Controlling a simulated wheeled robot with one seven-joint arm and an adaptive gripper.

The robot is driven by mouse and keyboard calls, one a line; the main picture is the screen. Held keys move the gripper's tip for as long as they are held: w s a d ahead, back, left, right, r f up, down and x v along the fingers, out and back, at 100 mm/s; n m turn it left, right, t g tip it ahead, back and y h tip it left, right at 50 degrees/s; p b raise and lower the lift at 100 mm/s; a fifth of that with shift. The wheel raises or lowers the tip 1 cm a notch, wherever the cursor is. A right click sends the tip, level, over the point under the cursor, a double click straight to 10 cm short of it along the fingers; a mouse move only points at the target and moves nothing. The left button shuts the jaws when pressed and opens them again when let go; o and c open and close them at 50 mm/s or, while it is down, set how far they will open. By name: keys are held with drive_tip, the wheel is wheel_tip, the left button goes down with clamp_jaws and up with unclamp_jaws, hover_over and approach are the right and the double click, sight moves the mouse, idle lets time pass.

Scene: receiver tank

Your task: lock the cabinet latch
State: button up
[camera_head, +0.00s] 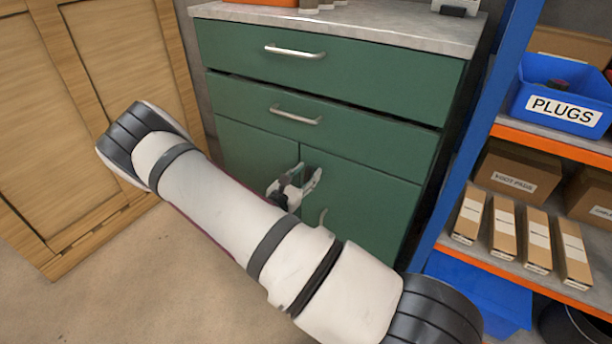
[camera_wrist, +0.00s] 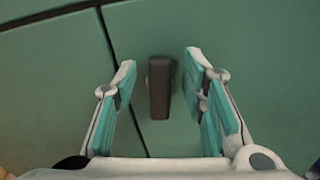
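The green cabinet (camera_head: 335,90) has two drawers above two doors. In the wrist view a dark brown latch (camera_wrist: 160,87) sits on the green door (camera_wrist: 240,30), just right of the seam between the doors. Its long side runs up and down in that picture. My gripper (camera_head: 308,171) is open at the upper part of the doors. In the wrist view its two teal-padded fingers stand on either side of the latch, with a gap on each side. In the head view I cannot make out the latch behind my gripper.
The drawers have metal handles (camera_head: 294,52). A blue-framed shelf rack (camera_head: 478,130) with cartons and a blue PLUGS bin (camera_head: 562,95) stands close on the right. Wooden panels (camera_head: 85,105) stand on the left. Bare floor (camera_head: 120,285) lies in front of them. My arm crosses the head view.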

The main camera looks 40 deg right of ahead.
drive_tip(key=shift+c, duration=0.3)
clamp_jaws()
drive_tip(key=shift+w+r+n+p, duration=0.15)
drive_tip(key=shift+n+p, duration=0.45)
drive_tip(key=shift+p, duration=0.45)
drive_tip(key=shift+n+p, duration=0.4)
drive_tip(key=shift+a, duration=0.1)
drive_tip(key=shift+o, duration=0.3)
unclamp_jaws()
